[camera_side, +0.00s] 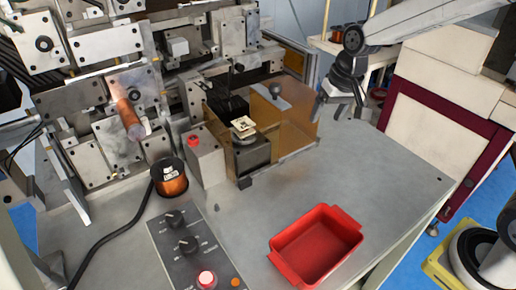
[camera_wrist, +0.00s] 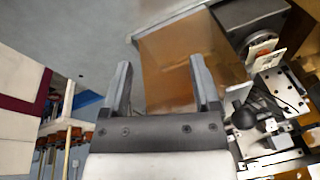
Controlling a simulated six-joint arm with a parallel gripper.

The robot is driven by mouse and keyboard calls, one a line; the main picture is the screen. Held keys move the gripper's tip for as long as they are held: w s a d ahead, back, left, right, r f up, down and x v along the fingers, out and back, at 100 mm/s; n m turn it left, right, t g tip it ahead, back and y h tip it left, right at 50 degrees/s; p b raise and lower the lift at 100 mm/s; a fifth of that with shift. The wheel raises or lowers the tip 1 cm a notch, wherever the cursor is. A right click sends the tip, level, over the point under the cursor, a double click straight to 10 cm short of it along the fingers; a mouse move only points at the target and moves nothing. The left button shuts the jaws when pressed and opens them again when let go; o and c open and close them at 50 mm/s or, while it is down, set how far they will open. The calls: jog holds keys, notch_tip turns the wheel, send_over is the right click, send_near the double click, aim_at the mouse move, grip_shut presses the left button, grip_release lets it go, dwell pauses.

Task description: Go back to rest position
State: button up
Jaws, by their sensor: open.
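My gripper (camera_side: 338,108) is in the upper right of the side view, over the back part of the grey table and to the right of the amber see-through guard (camera_side: 292,128). In the wrist view my gripper (camera_wrist: 160,80) shows two dark fingers set wide apart with nothing held between them. The amber guard (camera_wrist: 185,55) shows behind and between the fingers there; I cannot tell the exact gap to it.
The winder's metal plates (camera_side: 115,90) fill the left and back. A pale part (camera_side: 243,126) sits on a dark block beside the guard. A copper spool (camera_side: 171,184), a control panel (camera_side: 190,248) and an empty red bin (camera_side: 316,245) are on the table. The right table area is clear.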

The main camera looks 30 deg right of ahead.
jog(key=s+f+n, duration=0.1)
jog(key=s+f, duration=0.1)
jog(key=s, duration=0.2)
jog(key=s+d+f+n, duration=0.1)
jog(key=s+f, duration=0.2)
jog(key=s, duration=0.1)
jog(key=s+d+f+n+h, duration=0.1)
jog(key=s+f, duration=0.2)
jog(key=s, duration=0.1)
jog(key=shift+d+f, duration=0.15)
jog(key=shift+d, duration=0.05)
